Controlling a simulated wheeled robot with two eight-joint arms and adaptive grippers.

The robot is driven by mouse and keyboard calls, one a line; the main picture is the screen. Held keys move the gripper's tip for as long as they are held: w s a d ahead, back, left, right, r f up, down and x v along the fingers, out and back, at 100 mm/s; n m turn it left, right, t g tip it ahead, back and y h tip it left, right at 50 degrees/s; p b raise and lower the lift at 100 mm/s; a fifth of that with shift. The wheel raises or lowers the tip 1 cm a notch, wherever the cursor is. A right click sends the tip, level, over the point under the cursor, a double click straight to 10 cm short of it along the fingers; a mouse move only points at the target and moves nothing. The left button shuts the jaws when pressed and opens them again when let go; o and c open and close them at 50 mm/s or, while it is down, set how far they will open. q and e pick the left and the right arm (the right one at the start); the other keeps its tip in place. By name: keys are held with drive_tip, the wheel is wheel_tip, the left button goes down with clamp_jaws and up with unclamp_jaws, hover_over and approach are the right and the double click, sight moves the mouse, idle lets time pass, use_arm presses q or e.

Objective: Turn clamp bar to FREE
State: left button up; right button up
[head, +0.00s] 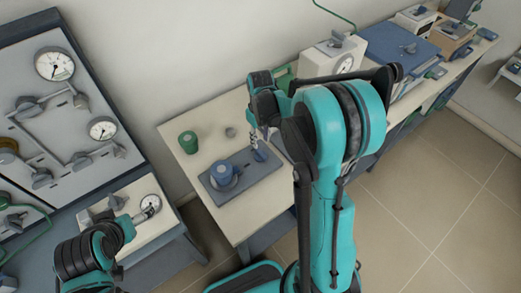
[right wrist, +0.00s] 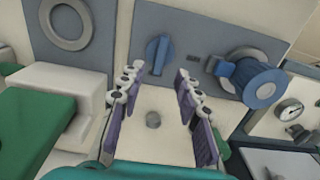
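A blue bar-shaped handle, which looks like the clamp bar (right wrist: 158,55), stands on a dark grey plate (right wrist: 205,22). A small dark label, too small to read, is beside it. In the head view the bar (head: 261,154) is at the plate's right part (head: 272,163), just below my right gripper (head: 256,138). In the right wrist view my right gripper (right wrist: 159,73) is open and empty, its purple-padded fingers apart. The bar appears just beyond and between the fingertips; contact cannot be told.
A blue cylinder (head: 222,173) stands on the same plate, left of the bar. A green cylinder (head: 188,142) and a small grey knob (head: 230,132) are on the table (head: 205,117). A gauge panel (head: 38,105) stands at left. A white gauge box (head: 335,58) is behind.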

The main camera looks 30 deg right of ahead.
sight(260, 152)
wheel_tip(260, 152, down, 8)
drive_tip(key=shift+r+b, duration=0.2)
drive_tip(key=shift+b, duration=1)
clamp_jaws()
